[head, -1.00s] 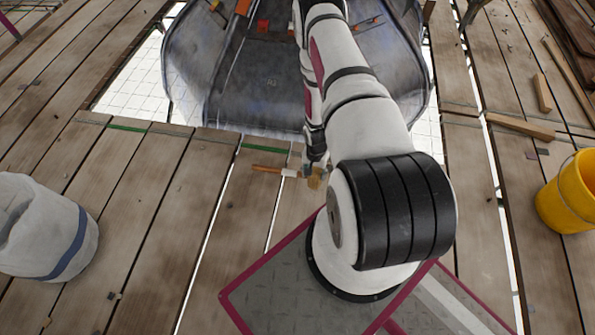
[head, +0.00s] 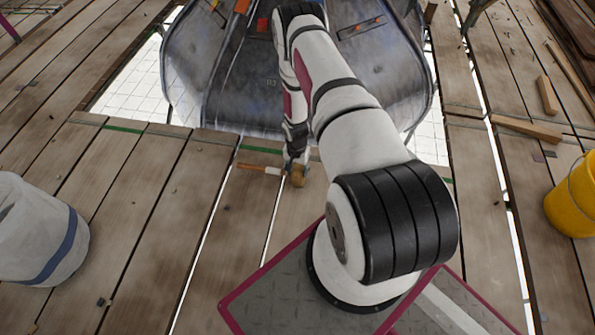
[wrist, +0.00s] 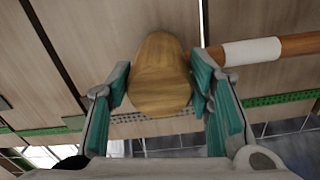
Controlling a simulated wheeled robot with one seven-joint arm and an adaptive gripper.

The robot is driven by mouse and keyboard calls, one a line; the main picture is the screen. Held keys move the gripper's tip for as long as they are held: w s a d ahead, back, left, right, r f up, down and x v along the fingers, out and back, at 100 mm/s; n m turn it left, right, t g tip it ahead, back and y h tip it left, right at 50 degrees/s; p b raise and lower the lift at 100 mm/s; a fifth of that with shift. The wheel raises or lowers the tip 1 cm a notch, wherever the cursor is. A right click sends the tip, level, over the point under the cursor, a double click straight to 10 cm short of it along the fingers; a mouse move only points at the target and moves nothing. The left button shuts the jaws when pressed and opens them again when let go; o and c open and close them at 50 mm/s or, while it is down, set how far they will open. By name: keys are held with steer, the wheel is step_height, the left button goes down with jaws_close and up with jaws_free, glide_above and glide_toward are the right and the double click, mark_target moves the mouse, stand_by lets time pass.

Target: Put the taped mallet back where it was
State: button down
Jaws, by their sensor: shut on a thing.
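The taped mallet has a round wooden head (wrist: 160,78) and an orange-brown handle (wrist: 292,44) wrapped with a band of white tape (wrist: 251,52). In the wrist view my gripper (wrist: 160,92) is shut on the wooden head, a teal-padded finger on each side. The handle reaches out to the right there. In the head view the mallet head (head: 297,179) shows just below my gripper (head: 294,164), with the handle (head: 258,168) pointing left. It is over the planks near their far edge; I cannot tell whether it touches them.
A large grey metal structure (head: 205,85) stands beyond the plank edge, with open gaps beside it. A white bucket-like container (head: 35,235) stands left and a yellow bucket (head: 575,198) right. Loose wood pieces (head: 547,95) lie at right. The planks (head: 150,215) at left centre are mostly clear.

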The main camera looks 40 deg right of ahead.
steer(key=c, duration=0.8)
jaws_free()
